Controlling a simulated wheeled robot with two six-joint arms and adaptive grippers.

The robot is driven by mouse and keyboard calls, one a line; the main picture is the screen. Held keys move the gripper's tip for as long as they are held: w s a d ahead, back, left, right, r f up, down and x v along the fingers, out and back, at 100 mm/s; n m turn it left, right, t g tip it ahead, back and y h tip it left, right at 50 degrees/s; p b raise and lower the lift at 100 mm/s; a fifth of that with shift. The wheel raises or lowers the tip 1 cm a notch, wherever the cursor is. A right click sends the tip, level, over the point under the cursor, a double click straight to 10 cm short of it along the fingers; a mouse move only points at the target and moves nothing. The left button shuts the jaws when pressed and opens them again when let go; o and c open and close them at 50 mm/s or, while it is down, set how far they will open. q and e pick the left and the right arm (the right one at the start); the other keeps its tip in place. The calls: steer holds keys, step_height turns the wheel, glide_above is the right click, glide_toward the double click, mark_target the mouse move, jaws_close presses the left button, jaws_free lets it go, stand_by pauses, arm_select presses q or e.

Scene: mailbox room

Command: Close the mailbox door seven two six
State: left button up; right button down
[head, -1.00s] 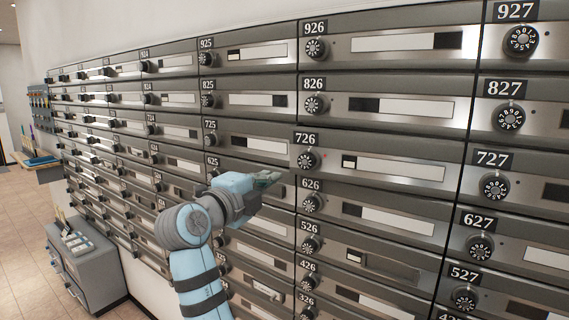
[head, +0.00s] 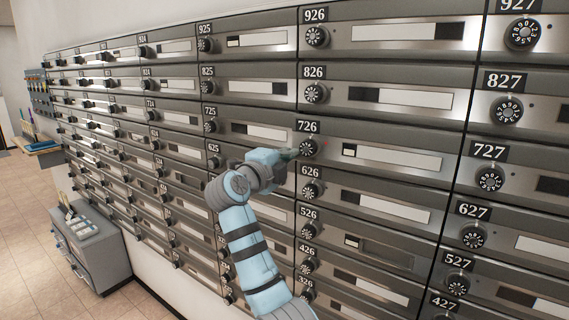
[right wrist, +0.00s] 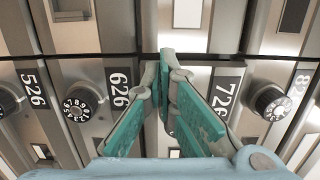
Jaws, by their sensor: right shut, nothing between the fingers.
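Mailbox door 726 (head: 375,142) is in the middle of the head view, with its number label and dial at its left end. It looks level with the doors around it. My right gripper (head: 290,154) is shut and empty, its tips at the left edge of door 726, beside the dial. I cannot tell whether they touch. In the right wrist view the shut fingers (right wrist: 164,62) hide the dial of door 726 and part of its label (right wrist: 228,88). My left gripper is not in view.
Door 826 (head: 400,90) lies above and door 626 (head: 375,205) below, with projecting dials. Door 727 (head: 530,182) is to the right. A grey cabinet (head: 92,250) stands on the floor at the left, by the mailbox wall. Tiled floor (head: 30,230) is open further left.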

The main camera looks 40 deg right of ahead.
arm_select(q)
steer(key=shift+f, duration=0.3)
arm_select(e)
steer(key=shift+w+d+f, duration=0.2)
steer(key=shift+w+d, duration=0.05)
steer(key=shift+d, duration=0.2)
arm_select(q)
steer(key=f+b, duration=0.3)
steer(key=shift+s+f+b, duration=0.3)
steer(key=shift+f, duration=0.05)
arm_select(e)
steer(key=w+v, duration=0.1)
steer(key=v, duration=1.3)
steer(key=shift+w+a, duration=0.15)
steer(key=shift+a, duration=0.15)
